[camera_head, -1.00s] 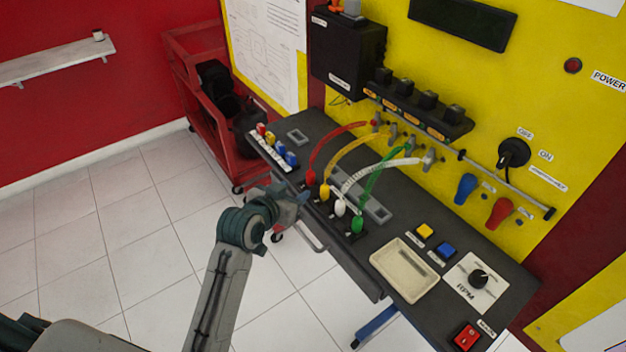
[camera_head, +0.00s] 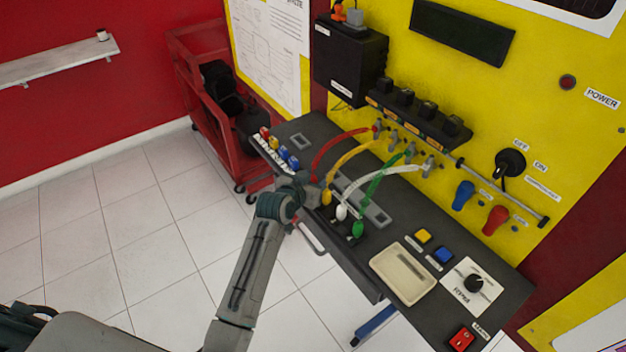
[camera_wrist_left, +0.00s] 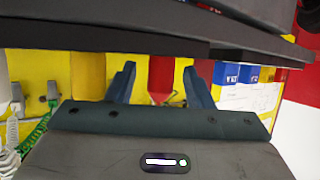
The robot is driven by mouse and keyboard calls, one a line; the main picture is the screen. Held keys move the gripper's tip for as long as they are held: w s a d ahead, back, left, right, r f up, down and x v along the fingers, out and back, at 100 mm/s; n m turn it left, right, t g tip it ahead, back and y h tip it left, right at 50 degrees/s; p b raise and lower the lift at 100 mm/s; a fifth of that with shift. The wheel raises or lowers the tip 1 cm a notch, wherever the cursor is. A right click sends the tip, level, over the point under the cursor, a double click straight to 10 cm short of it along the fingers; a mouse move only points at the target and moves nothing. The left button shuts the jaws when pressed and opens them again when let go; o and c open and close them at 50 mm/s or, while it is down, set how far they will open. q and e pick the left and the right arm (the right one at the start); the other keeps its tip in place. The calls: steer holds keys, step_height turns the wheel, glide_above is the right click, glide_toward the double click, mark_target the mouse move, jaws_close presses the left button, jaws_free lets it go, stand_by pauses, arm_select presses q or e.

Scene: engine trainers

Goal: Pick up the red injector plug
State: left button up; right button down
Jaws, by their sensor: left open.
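The red injector plug is on the lower end of the red cable (camera_head: 335,145). In the head view my left gripper (camera_head: 314,184) covers the plug's place on the bench's front edge. In the left wrist view the two blue-grey fingers of my left gripper (camera_wrist_left: 160,82) stand apart. A red patch (camera_wrist_left: 160,72) shows between them; I cannot tell whether it is the plug. The yellow plug (camera_head: 326,198) stands close to the right of the gripper. The white plug (camera_head: 342,212) and green plug (camera_head: 358,230) follow along the row. My right gripper is out of view.
A cream tray (camera_head: 403,274) lies on the dark bench, right of the plugs. Several coloured connectors (camera_head: 283,153) line the bench's left end. The yellow panel (camera_head: 470,110) rises behind. A red cart (camera_head: 205,110) stands at the left. The floor in front is clear.

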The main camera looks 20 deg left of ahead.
arm_select(q)
jaws_close()
stand_by(0.3)
